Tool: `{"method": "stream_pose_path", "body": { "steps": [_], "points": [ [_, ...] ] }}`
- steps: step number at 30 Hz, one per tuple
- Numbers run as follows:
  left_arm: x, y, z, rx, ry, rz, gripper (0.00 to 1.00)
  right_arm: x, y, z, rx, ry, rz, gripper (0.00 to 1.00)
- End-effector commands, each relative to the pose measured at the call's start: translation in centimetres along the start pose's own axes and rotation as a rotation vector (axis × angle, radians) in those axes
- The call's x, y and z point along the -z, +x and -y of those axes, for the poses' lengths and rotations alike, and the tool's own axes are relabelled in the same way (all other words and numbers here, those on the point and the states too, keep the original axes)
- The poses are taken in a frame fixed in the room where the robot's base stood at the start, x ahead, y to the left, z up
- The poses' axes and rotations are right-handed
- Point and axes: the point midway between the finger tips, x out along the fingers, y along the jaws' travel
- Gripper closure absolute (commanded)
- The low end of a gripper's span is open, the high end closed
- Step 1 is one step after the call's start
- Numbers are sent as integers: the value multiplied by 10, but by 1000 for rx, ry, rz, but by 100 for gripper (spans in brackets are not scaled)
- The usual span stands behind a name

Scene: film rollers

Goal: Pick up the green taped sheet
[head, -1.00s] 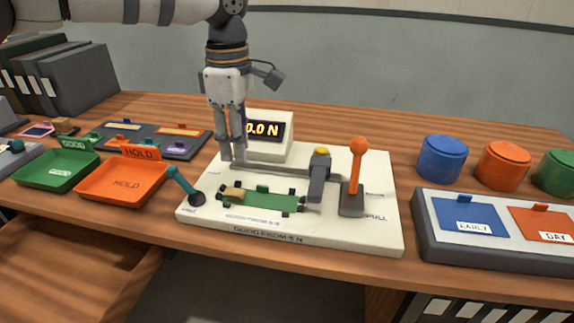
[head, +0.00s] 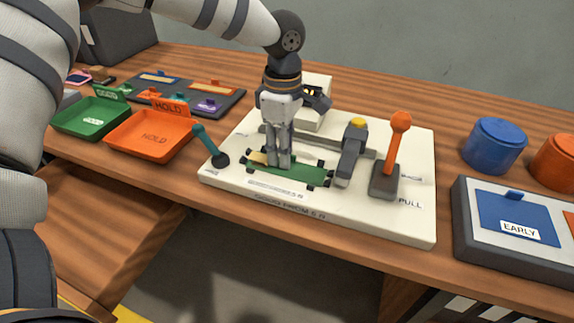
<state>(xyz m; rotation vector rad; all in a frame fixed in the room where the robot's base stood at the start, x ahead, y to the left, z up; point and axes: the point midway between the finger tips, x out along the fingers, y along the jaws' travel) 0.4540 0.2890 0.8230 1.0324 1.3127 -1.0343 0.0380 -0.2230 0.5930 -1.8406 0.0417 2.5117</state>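The green taped sheet (head: 302,173) lies on the white test plate, with a tan piece (head: 258,158) at its left end and small dark tabs along its edges. My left gripper (head: 279,165) points straight down over the sheet's left half, near the tan piece. Its two fingers are close together, and the fingertips overlap the sheet in the picture. I cannot tell whether they touch it or grip it. The fingers hide part of the sheet. My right gripper is out of view.
The white plate (head: 400,223) carries a grey clamp (head: 351,160) and an orange lever (head: 393,150) right of the sheet. A teal lever (head: 209,145) stands left. Green (head: 90,117) and orange (head: 150,137) trays lie left; a display box (head: 317,95) stands behind.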

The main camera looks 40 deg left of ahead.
Motion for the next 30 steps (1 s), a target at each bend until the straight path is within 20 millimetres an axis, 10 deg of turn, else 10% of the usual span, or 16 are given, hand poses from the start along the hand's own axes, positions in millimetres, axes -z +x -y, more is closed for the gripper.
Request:
{"method": "stream_pose_path", "body": {
  "steps": [3, 7, 20, 30],
  "points": [
    [0, -1, 0, -1, 0, 0, 73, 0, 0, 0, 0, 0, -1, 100],
    [0, -1, 0, -1, 0, 0, 100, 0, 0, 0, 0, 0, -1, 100],
    [0, -5, 0, -3, 0, 1, 100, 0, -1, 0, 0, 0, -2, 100],
    [5, -87, 35, -22, 3, 7, 100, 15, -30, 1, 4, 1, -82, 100]
  ]
}}
